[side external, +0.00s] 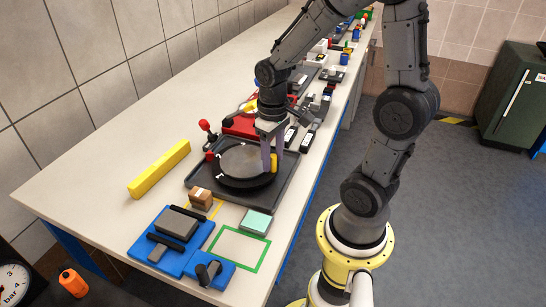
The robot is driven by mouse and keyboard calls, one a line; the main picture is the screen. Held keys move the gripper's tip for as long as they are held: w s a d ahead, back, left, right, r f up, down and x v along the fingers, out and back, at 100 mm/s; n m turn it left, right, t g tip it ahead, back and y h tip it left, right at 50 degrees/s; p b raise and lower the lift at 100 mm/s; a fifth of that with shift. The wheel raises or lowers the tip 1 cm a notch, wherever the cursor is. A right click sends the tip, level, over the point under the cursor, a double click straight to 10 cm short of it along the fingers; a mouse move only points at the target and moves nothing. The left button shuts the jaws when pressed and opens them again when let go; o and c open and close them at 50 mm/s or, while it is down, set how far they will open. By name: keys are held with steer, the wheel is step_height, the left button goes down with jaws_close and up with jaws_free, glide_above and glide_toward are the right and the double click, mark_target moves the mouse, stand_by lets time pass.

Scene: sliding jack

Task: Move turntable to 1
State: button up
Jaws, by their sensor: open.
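The turntable (243,163) is a round grey disc on a dark base, set in a dark tray (200,187) on the bench. A yellow piece (273,163) stands at its right edge, and small white and red marks show on its left. My gripper (272,158) points down at the right edge of the turntable. Its fingers are open, beside or around the yellow piece; I cannot tell whether they touch it. Any number markings on the turntable are too small to read.
A red-knobbed lever (207,127) rises behind the turntable. A yellow bar (160,169) lies left. A blue fixture (174,236), brown block (200,197), mint block (256,222) and green-outlined square (240,247) are in front. Several devices crowd the bench behind my gripper.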

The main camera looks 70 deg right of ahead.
steer(key=shift+f, duration=0.25)
jaws_close()
stand_by(1.4)
